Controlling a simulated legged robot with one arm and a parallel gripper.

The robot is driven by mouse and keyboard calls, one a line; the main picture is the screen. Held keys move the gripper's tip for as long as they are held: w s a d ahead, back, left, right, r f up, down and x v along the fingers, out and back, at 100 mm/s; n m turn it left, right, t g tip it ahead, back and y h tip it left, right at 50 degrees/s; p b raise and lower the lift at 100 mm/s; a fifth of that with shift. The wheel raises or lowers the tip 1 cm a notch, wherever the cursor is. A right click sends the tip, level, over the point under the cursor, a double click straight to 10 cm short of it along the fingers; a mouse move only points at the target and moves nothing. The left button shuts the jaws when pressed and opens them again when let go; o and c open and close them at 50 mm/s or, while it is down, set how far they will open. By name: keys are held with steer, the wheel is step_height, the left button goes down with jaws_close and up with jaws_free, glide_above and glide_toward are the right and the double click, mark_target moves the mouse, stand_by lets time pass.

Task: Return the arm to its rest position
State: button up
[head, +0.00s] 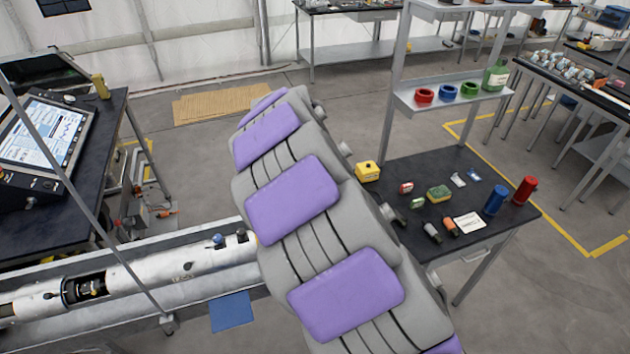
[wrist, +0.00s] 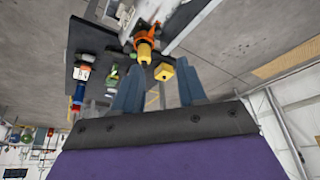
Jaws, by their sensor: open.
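My arm, grey with purple pads, runs through the middle of the head view from the bottom right up to the upper left. My gripper cannot be made out in the head view. In the wrist view my gripper (wrist: 160,84) shows two blue-grey fingers, spread apart, with nothing held between them. Beyond the fingers a yellow cylindrical piece (wrist: 144,50) and a yellow block (wrist: 163,71) show, apart from the fingertips as far as I can tell. My arm hides part of the bench behind it.
A dark workbench (head: 402,165) with small items stands right of my arm, including a blue cylinder (head: 495,200) and a red cylinder (head: 525,190). A long white tube assembly (head: 140,272) lies at left. A console desk (head: 52,232) stands at far left. Open floor shows behind.

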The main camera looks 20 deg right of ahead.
steer(key=shift+s, duration=0.1)
stand_by(0.4)
steer(key=s+r+n+g+y+b, duration=0.15)
steer(key=s+b, duration=0.25)
steer(key=s, duration=1.4)
steer(key=s+a+f+n+g+y+b, duration=0.1)
steer(key=s+a+f+n+g, duration=0.1)
steer(key=s, duration=0.9)
steer(key=s+a+f+n+g+b, duration=0.1)
steer(key=s+f+n, duration=0.3)
steer(key=s, duration=0.8)
steer(key=shift+a+n+g+y+b, duration=0.4)
steer(key=shift+a+n, duration=0.25)
steer(key=shift+a, duration=0.25)
